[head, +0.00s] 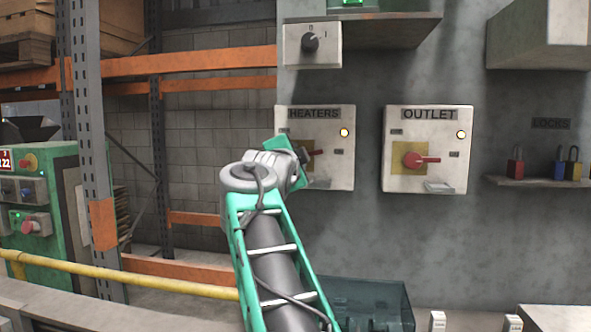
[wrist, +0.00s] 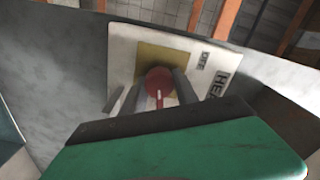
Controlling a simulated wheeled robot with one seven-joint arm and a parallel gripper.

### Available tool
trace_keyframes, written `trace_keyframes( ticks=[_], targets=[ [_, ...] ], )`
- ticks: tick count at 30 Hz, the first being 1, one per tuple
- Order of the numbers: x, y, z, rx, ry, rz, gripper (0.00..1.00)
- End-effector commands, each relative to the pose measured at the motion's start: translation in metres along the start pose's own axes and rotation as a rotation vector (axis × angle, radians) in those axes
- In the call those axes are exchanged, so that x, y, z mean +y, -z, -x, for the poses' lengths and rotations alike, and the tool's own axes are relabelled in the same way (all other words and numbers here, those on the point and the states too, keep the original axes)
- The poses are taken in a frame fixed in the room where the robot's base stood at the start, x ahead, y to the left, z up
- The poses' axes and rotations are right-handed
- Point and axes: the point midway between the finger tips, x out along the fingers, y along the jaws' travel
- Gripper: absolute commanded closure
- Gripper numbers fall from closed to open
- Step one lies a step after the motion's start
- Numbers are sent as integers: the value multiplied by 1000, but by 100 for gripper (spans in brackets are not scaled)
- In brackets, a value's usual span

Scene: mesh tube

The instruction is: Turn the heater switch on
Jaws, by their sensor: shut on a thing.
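The heater switch box (head: 340,170) is a white panel labelled HEATERS on the grey wall, with a lit indicator at its upper right. In the wrist view the red knob and handle (wrist: 158,86) sit on a yellow plate (wrist: 150,62), between the two fingers of my gripper (wrist: 160,92). The fingers are shut on the handle. The handle points right in the head view. The box's printed position marks are mostly too small to read.
The similar OUTLET box (head: 429,130) with a red handle pointing right is beside it. A small black selector (head: 310,42) is above. Padlocks (head: 557,168) stand on a shelf at right. A teal bin (head: 365,300) is below. Orange racking (head: 180,62) stands left.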

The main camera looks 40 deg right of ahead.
Motion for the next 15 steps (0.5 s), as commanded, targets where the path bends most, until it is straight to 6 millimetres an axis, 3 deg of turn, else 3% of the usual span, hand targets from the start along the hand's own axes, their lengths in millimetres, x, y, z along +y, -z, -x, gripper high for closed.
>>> trace_keyframes(
  ticks=[15],
  targets=[
    [2, -1, 0, -2, -1, -218, 100]
  ],
)
